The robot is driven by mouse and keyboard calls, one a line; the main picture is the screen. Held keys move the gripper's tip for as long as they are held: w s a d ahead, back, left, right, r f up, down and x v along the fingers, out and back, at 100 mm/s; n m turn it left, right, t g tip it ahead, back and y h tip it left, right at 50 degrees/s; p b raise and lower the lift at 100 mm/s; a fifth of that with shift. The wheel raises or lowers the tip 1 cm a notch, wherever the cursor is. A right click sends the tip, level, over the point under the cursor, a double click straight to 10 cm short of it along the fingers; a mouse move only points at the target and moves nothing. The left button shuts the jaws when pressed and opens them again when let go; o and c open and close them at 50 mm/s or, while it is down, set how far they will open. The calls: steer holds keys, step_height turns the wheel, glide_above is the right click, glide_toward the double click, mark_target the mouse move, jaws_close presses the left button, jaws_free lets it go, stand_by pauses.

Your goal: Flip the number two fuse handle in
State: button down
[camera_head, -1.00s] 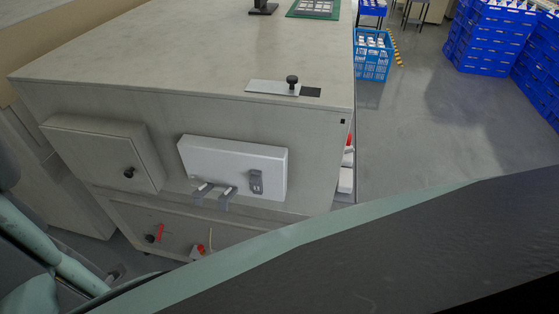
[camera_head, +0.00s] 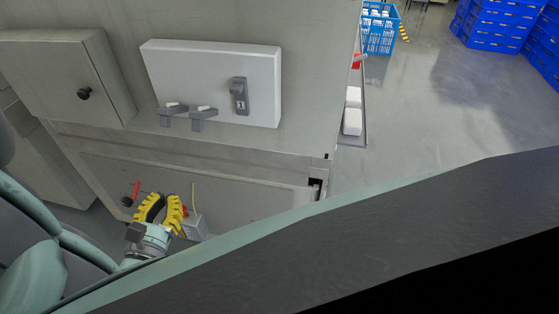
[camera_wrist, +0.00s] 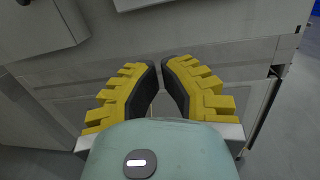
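The white fuse panel (camera_head: 205,65) is on the front of the grey cabinet in the head view. Two grey fuse handles, the left one (camera_head: 172,112) and the middle one (camera_head: 203,116), stick out from its lower edge. The right handle (camera_head: 240,95) stands upright against the panel; its small label is too small to read surely. My gripper (camera_head: 163,203), with yellow and black fingers, is below the panel, apart from the handles. It is partly open and empty. In the wrist view its fingertips (camera_wrist: 162,63) have a narrow gap, and only the panel's lower edge (camera_wrist: 142,3) shows.
A cabinet door with a black knob (camera_head: 84,93) is left of the panel. A red lever (camera_head: 136,190) and a small grey box (camera_head: 194,226) are low, near my gripper. A ledge (camera_head: 180,143) runs below the panel. Blue crates (camera_head: 495,32) stand far right on open floor.

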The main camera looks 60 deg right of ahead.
steer(key=h, duration=0.1)
steer(key=s+b, duration=0.1)
steer(key=s+g+h+b, duration=0.1)
steer(key=shift+s+d+r+m+h, duration=0.2)
steer(key=shift+d+r+m+h, duration=0.1)
steer(key=shift+d+m, duration=0.1)
steer(key=r+p+x, duration=0.1)
steer(key=r+x, duration=0.1)
steer(key=x, duration=1.1)
steer(key=shift+s+a+r+p, duration=0.25)
steer(key=shift+a+r+p, duration=0.1)
steer(key=shift+r+p, duration=0.05)
